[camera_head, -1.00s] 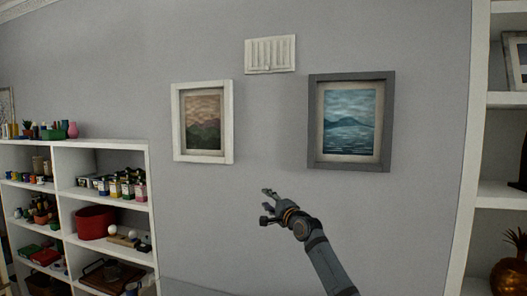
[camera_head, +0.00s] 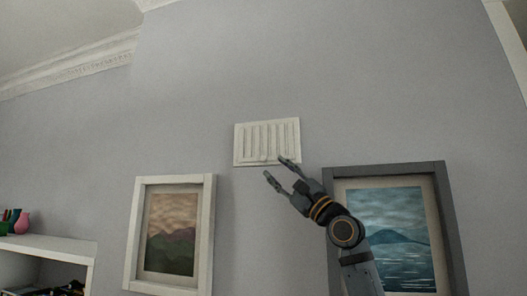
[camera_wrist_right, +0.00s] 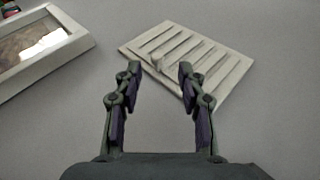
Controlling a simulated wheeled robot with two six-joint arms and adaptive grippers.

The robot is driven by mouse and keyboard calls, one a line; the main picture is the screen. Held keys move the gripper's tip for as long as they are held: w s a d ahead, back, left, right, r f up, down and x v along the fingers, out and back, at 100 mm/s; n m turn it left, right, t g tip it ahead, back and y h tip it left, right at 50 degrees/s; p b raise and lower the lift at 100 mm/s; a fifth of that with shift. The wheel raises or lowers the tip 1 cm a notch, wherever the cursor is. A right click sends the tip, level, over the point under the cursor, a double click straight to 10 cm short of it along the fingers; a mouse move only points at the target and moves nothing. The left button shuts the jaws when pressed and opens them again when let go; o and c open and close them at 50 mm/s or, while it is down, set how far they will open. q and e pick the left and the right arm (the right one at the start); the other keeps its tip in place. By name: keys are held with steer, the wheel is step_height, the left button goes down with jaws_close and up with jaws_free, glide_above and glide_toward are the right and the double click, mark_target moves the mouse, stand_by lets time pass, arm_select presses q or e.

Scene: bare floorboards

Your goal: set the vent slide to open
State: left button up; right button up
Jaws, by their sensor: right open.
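The white vent (camera_head: 267,141) with upright slats is on the grey wall, above and between two framed pictures. It also shows in the right wrist view (camera_wrist_right: 215,72), tilted in the picture. A small slide knob (camera_wrist_right: 158,62) sticks out near the vent's edge, just ahead of my fingertips. In the head view the knob (camera_head: 264,158) is faint at the lower edge. My right gripper (camera_head: 276,167) is open and empty, just below the vent; its two fingers also show in the right wrist view (camera_wrist_right: 160,70). I cannot tell whether it touches anything. My left gripper is not in view.
A white-framed landscape picture (camera_head: 139,237) hangs at lower left of the vent. A grey-framed sea picture (camera_head: 449,215) hangs at lower right, partly behind my right arm. A white shelf (camera_head: 60,246) stands at far left. The wall above the vent is clear.

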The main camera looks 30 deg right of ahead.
mark_target(265, 162)
steer(key=p+x, duration=0.1)
steer(key=x, duration=0.1)
steer(key=p+x, duration=0.1)
steer(key=x, duration=0.1)
steer(key=p+x, duration=0.1)
steer(key=x, duration=0.1)
steer(key=shift+w+d+p, duration=0.3)
steer(key=shift+w+p, duration=0.05)
steer(key=shift+w+a+r, duration=0.1)
steer(key=shift+w+r, duration=0.05)
steer(key=shift+w, duration=0.15)
steer(key=shift+w+a+r+p, duration=0.1)
steer(key=shift+a+p, duration=0.05)
steer(key=shift+p, duration=0.25)
steer(key=c, duration=0.3)
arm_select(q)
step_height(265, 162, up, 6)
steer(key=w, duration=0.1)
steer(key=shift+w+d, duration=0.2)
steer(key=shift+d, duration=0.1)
arm_select(e)
jaws_close()
